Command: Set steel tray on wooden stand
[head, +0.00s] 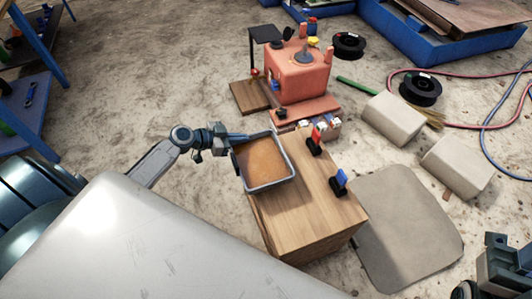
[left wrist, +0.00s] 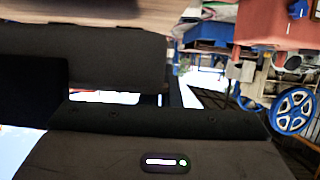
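The steel tray (head: 289,168) is a grey rectangular pan with a brown inside. It is over the back left part of the wooden stand (head: 305,222), its left side reaching to or past the stand's edge. I cannot tell whether it touches the top. My left gripper (head: 239,139) is shut on the tray's back left rim. In the left wrist view a dark panel (left wrist: 90,55), probably the tray's side, fills the upper left, below a wooden surface (left wrist: 100,14). My right gripper (head: 500,268) is at the lower right corner, partly cut off; its fingers are unclear.
A red jaw crusher (head: 298,72) stands behind the stand. A black-and-red item (head: 314,143) and a black-and-blue item (head: 339,183) are along the stand's right edge. The stand's front top is bare. A grey mat (head: 408,225) lies to the right.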

